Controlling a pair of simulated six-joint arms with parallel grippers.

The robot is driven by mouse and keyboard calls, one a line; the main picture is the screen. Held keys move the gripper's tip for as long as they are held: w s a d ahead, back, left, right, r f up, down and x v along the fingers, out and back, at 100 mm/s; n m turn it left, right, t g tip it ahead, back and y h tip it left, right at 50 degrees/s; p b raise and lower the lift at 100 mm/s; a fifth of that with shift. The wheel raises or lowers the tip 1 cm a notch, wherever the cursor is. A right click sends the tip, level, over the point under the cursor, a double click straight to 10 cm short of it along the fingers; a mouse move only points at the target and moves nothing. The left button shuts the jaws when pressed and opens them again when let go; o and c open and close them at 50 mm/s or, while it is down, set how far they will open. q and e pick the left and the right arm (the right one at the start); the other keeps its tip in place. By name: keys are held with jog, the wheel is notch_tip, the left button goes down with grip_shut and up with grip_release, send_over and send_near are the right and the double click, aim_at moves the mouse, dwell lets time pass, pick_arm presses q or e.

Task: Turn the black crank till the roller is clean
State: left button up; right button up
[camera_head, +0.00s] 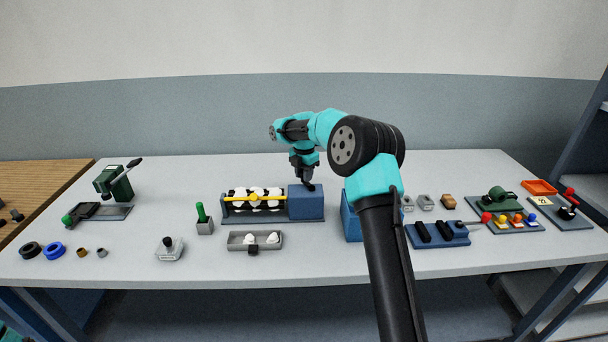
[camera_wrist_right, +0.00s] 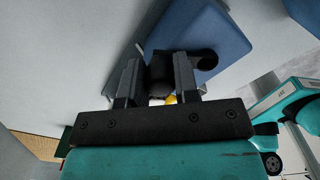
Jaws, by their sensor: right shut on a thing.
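The carding machine has a blue housing (camera_head: 306,204) and a dark roller (camera_head: 238,208) with several white tufts of fluff on it. A yellow bar (camera_head: 268,196) runs along the roller's front. The black crank (camera_head: 309,187) is on top of the housing, partly hidden by my right gripper (camera_head: 304,181). In the right wrist view, that gripper (camera_wrist_right: 157,78) is shut on a black part of the crank (camera_wrist_right: 203,58), above the blue housing. My left gripper is not in view.
A grey tray (camera_head: 234,240) with white tufts stands in front of the machine. Other devices stand farther left and right. The table behind is clear.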

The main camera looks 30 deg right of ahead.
jog(key=shift+d, duration=0.1)
jog(key=s+d+m, duration=0.1)
jog(key=m, duration=0.3)
jog(key=s+d+m, duration=0.1)
jog(key=d+m, duration=0.1)
jog(key=m, duration=0.3)
jog(key=s+d+m, duration=0.1)
jog(key=m, duration=0.4)
jog(key=shift+s+d, duration=0.2)
jog(key=shift+d, duration=0.15)
jog(key=s+a+m, duration=0.2)
jog(key=s+m, duration=0.4)
jog(key=m, duration=0.9)
jog(key=shift+m, duration=0.4)
jog(key=shift+a, duration=0.1)
